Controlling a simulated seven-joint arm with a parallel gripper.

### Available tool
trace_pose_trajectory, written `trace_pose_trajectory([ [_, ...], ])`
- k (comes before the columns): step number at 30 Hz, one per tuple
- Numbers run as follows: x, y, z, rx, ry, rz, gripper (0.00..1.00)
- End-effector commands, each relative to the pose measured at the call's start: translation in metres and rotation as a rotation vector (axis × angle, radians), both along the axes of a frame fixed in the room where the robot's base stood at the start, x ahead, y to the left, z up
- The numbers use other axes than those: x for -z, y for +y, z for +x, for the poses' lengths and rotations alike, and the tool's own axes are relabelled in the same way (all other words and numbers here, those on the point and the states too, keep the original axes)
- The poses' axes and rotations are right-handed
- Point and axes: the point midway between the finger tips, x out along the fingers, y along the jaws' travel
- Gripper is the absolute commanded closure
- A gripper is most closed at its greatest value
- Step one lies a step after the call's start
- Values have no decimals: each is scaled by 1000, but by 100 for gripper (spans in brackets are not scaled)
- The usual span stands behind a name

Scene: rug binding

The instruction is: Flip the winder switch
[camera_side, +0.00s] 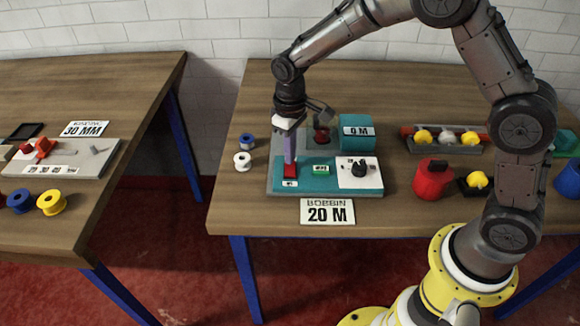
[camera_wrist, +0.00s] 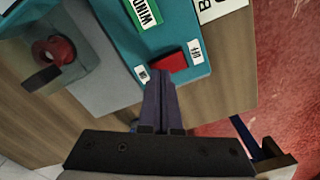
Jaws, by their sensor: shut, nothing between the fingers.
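The winder (camera_side: 323,186) is a teal machine on a grey base on the right-hand table. Its red switch (camera_side: 291,171) sits at the front left of the teal panel, and the wrist view shows the red switch (camera_wrist: 171,61) beside a white label reading OFF (camera_wrist: 196,52). My gripper (camera_side: 290,160) points down with its purple fingers shut and empty, right at the switch. In the wrist view my gripper (camera_wrist: 160,78) has its fingertips at the near end of the switch. I cannot tell whether they touch it.
A white panel with a black knob (camera_side: 359,169) is to the right of the switch. A blue spool (camera_side: 247,141) and a white spool (camera_side: 242,161) are at left. A "BOBBIN 20 M" card (camera_side: 327,212) lies in front.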

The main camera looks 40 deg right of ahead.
Motion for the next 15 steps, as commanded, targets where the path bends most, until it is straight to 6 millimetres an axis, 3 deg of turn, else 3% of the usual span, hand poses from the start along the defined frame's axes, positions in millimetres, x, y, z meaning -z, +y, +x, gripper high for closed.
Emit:
trace_pose_trajectory([
  [15, 7, 0, 0, 0, 0, 0, 100],
])
